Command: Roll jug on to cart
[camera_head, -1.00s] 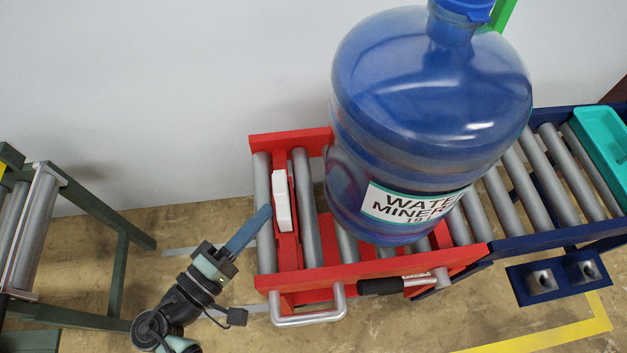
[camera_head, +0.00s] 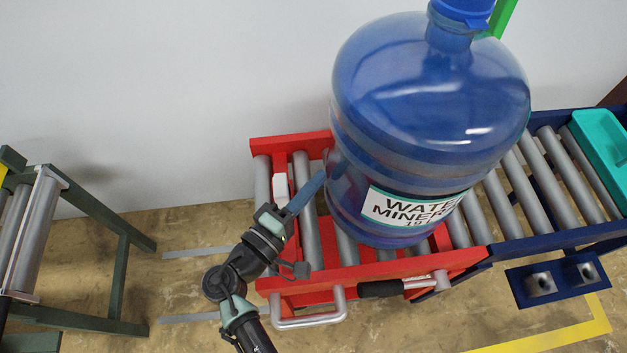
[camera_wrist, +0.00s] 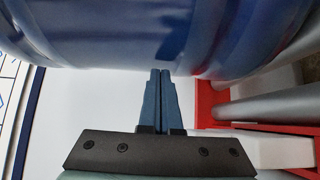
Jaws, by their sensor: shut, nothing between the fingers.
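The blue water jug (camera_head: 430,95) stands upright on the rollers of the red cart (camera_head: 290,143), towards its right part. Its label faces the front. The wrist view shows the jug's ribbed side (camera_wrist: 120,35) filling the top. My gripper (camera_head: 318,178) is shut and empty, its fingers pointing at the jug's left side. In the wrist view the fingertips (camera_wrist: 160,72) are at the jug's lower edge; I cannot tell whether they touch it. Part of the cart's rollers is hidden by the jug and by my gripper.
A blue roller conveyor (camera_head: 545,240) adjoins the cart on the right and carries a teal tray (camera_head: 600,150). A white block (camera_head: 281,187) sits at the cart's left end. A green-framed conveyor (camera_head: 118,275) stands at the far left, with open floor between.

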